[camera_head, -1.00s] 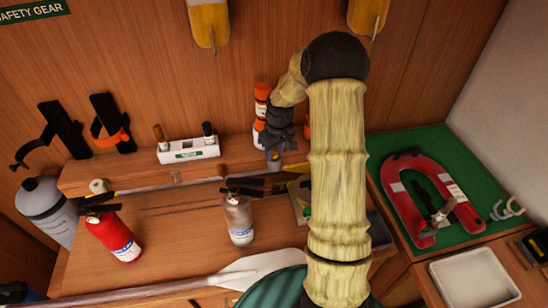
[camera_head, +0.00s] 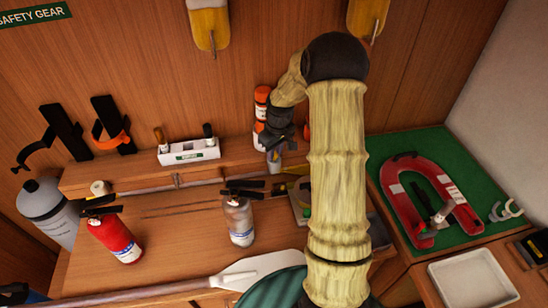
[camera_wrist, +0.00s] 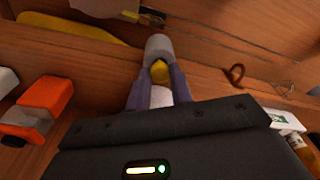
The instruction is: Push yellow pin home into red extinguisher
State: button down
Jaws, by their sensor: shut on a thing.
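The red extinguisher (camera_head: 118,242) stands at the left of the wooden bench in the head view, with a black handle on top and a white and blue label. My gripper (camera_head: 274,158) is far to its right, apart from it, near the back shelf and pointing down. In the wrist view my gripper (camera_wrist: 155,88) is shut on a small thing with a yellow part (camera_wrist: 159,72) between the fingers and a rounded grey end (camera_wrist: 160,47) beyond. I cannot tell whether this is the yellow pin. No pin can be made out on the red extinguisher.
A silver extinguisher (camera_head: 239,222) stands between my gripper and the red one. A grey bottle (camera_head: 47,208) is at the far left. A paddle (camera_head: 255,268) lies along the front. A white caddy (camera_head: 188,153) and orange-capped canisters (camera_head: 262,98) stand on the shelf.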

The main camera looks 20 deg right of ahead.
aim_at(275, 154)
jog(key=shift+r+p, duration=1.9)
jog(key=shift+r, duration=0.55)
